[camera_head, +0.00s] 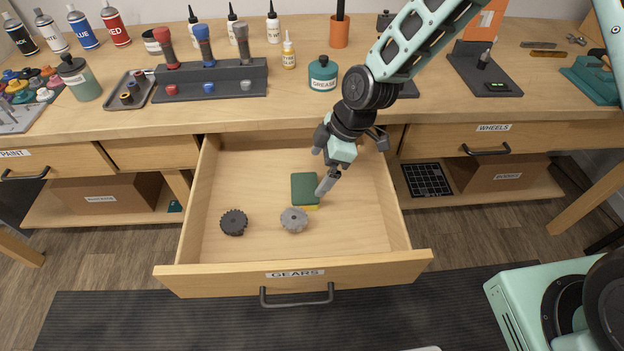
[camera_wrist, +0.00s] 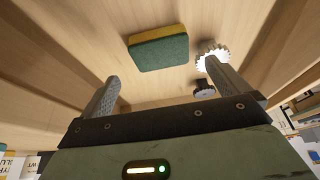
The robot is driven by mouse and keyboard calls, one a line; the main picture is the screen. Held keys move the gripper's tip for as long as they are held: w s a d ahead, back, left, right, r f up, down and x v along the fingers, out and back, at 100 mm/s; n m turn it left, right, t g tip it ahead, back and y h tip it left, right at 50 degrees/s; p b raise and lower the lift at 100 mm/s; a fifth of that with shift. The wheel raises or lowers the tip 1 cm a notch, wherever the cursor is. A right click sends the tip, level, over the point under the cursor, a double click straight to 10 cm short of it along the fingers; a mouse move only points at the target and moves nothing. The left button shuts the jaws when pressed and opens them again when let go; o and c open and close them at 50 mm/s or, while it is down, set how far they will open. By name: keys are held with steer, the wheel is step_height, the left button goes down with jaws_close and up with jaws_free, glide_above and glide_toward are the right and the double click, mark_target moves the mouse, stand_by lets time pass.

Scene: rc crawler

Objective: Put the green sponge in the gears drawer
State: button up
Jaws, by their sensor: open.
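The green sponge (camera_head: 304,187), with a yellow layer under the green one, lies on the floor of the open gears drawer (camera_head: 290,274). In the wrist view the sponge (camera_wrist: 160,50) shows whole, just beyond and between my fingertips, apart from them. My gripper (camera_head: 326,184) is over the drawer at the sponge's right side in the head view. Its two fingers (camera_wrist: 164,72) are spread with nothing between them. How high the fingertips are above the drawer floor is hard to tell.
A dark gear (camera_head: 233,222) and a grey gear (camera_head: 294,219) lie in the drawer in front of the sponge. The drawer's left and back floor is bare. The workbench (camera_head: 400,120) stands behind, with a grease jar (camera_head: 323,75) and a tool rack (camera_head: 212,85).

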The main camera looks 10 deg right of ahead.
steer(key=s+d+r+m+h, duration=0.2)
steer(key=s+r+m, duration=0.3)
steer(key=s+r, duration=0.4)
steer(key=s+d+r+m+h, duration=0.1)
steer(key=s+d+r+m, duration=0.4)
steer(key=s+r, duration=0.4)
steer(key=s, duration=0.5)
steer(key=shift+s+r+h, duration=0.2)
steer(key=shift+s+h, duration=0.05)
steer(key=shift+h, duration=0.15)
